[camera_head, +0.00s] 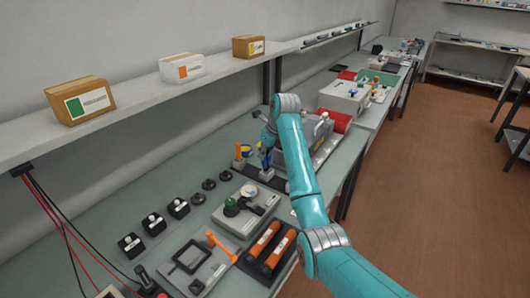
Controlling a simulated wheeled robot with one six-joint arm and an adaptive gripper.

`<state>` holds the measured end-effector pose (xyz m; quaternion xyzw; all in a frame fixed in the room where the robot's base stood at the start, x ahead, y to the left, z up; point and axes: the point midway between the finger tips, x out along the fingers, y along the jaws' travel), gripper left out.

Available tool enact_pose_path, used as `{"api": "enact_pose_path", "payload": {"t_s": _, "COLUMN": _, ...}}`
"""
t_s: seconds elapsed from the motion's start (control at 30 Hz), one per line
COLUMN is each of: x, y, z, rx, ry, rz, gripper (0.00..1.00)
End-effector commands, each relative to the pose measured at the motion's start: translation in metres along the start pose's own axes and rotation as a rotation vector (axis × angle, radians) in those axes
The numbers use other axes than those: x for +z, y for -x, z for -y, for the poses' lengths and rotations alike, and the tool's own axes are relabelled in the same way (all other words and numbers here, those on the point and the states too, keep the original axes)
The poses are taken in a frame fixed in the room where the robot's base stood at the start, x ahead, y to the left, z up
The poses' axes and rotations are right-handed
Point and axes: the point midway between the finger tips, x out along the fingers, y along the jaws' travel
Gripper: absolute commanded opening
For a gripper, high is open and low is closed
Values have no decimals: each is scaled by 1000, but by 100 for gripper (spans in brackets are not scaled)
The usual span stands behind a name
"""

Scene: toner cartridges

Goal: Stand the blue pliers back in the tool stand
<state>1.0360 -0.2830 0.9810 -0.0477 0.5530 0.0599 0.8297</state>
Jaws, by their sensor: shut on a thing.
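My teal arm reaches across the bench, and my gripper (267,146) points down at its far end, small and partly hidden by the wrist. It is shut on the blue pliers (265,158), which hang roughly upright below it. A dark base (260,178), apparently the tool stand, lies just below and around the pliers. An orange and blue item (243,153) stands just left of the pliers. I cannot tell whether the pliers' lower end is inside the stand or just above it.
Several black switch boxes (154,224) and dark round knobs (209,184) line the bench's left. A grey fixture (245,208) and orange cartridges (264,240) lie nearer. A grey machine (312,135) stands behind my arm. A shelf with boxes (180,68) runs above.

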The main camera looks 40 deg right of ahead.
Motion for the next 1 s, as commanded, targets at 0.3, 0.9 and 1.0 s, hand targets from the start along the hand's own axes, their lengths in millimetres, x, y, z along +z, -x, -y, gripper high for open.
{"api": "enact_pose_path", "payload": {"t_s": 0.3, "x": -1, "y": -3, "z": 0, "rx": 0, "ry": 0, "rz": 0, "gripper": 0}}
{"api": "enact_pose_path", "payload": {"t_s": 0.9, "x": -2, "y": -4, "z": 0, "rx": 0, "ry": 0, "rz": -1, "gripper": 48}}
{"api": "enact_pose_path", "payload": {"t_s": 1.0, "x": -1, "y": 2, "z": 0, "rx": -1, "ry": 0, "rz": 1, "gripper": 48}}
